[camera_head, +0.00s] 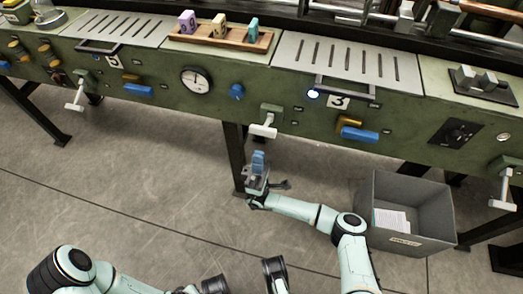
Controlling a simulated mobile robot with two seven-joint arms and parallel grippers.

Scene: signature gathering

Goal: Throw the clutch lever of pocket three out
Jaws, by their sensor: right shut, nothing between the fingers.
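A green machine front (165,95) runs across the view. A plate marked 3 (339,102) sits on it right of centre, under a slotted cover. A pale T-shaped lever (263,129) sticks out from the front, left of that plate. A blue handle (360,134) and a yellow one (348,121) sit below the plate; I cannot tell from labels which part is the clutch lever. My right gripper (259,159), with blue fingers, is shut and empty. It points up just below the pale lever, with a small gap in the picture.
A grey bin (405,240) with papers stands on the floor at right, beside my right arm. Other pale T-levers show at left (75,98) and far right (503,188). Dark legs support the machine. A wooden rack (220,40) holds blocks on top.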

